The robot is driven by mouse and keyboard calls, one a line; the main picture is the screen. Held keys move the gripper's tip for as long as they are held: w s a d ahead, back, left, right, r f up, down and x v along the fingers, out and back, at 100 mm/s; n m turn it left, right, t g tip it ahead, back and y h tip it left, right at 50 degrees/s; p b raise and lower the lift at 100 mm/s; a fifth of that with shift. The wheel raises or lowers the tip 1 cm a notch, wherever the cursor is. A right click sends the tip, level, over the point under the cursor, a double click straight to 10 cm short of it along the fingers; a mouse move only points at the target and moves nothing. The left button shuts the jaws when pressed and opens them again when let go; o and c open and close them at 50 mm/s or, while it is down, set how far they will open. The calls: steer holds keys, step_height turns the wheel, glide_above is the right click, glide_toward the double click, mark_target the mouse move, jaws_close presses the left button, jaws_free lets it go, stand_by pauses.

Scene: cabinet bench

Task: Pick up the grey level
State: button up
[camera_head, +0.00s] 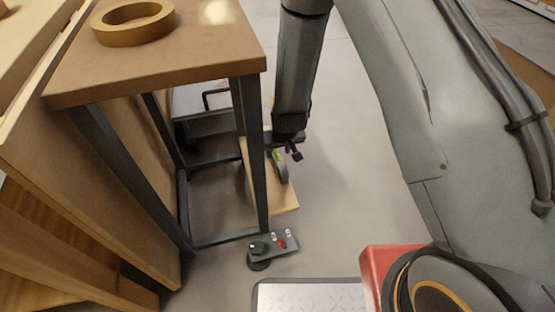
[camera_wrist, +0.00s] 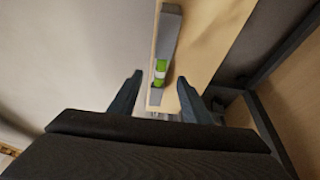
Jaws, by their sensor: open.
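The grey level (camera_wrist: 168,35) with a green vial lies along the edge of a light wooden board (camera_wrist: 215,40) in the wrist view. In the head view the level (camera_head: 283,172) is a small dark grey bar with a green spot, partly hidden by my gripper. My gripper (camera_wrist: 160,76) is open, with one finger on each side of the level in the picture. Its height above the level is hard to tell. In the head view my gripper (camera_head: 291,152) is at the far end of the level, and its fingers are partly hidden.
A wooden table with dark metal legs (camera_head: 251,150) stands just left of the board (camera_head: 284,202). A wooden ring (camera_head: 133,22) lies on its top. A small dark panel with a knob and red part (camera_head: 280,243) is nearer. Open floor (camera_head: 345,200) lies to the right.

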mark_target(277, 153)
steer(key=b+x, duration=0.1)
steer(key=x, duration=0.1)
steer(key=b+x, duration=0.1)
steer(key=x, duration=0.2)
steer(key=shift+w+r, duration=0.1)
steer(key=shift+w, duration=0.1)
steer(key=shift+r, duration=0.1)
jaws_close()
